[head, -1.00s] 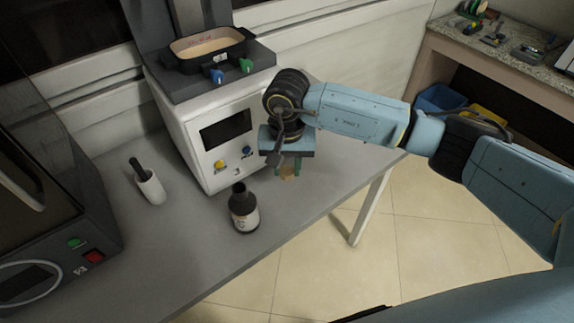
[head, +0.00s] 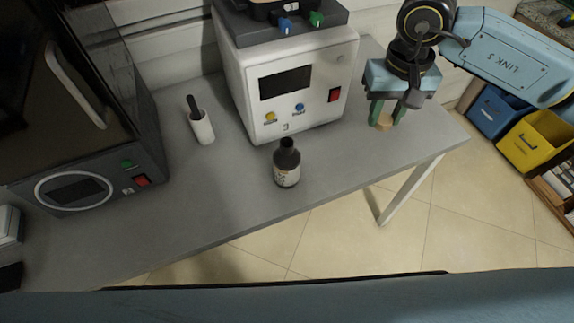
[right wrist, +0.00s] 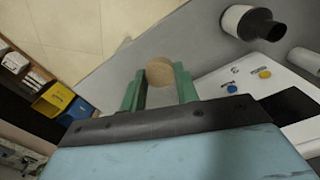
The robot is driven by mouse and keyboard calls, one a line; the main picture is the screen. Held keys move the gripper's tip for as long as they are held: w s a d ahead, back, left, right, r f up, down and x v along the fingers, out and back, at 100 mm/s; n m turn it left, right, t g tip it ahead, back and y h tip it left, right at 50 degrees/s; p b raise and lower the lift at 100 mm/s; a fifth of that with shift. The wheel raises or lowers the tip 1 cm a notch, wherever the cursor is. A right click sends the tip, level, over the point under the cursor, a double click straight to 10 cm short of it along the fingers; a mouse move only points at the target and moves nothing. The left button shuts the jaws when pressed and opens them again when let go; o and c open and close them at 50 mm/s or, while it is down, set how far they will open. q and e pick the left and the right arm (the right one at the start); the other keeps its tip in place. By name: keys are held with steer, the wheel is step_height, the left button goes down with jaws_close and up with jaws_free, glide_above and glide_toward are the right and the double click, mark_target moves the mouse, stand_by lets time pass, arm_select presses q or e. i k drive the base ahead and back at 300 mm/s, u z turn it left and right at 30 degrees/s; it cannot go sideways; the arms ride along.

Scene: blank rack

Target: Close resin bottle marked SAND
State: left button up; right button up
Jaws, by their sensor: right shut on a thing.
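The dark resin bottle (head: 287,165) stands upright and uncapped on the grey table, in front of the white machine. Its label is too small to read. It also shows in the right wrist view (right wrist: 246,22), at the top right. My right gripper (head: 385,121) is shut on a round tan cap (right wrist: 160,72), held between its green fingers. In the head view the cap (head: 384,124) is right of the bottle, above the table's right part, apart from the bottle. My left gripper is not in view.
A white machine (head: 290,58) with a screen and buttons stands behind the bottle. A white cup with a dark handle (head: 202,127) is to its left, and a dark oven-like machine (head: 80,110) is at far left. The table (head: 225,200) is clear around the bottle.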

mark_target(286, 158)
steer(key=k, duration=0.5)
steer(key=z, duration=1.95)
steer(key=i, duration=1.25)
steer(key=u, duration=3.2)
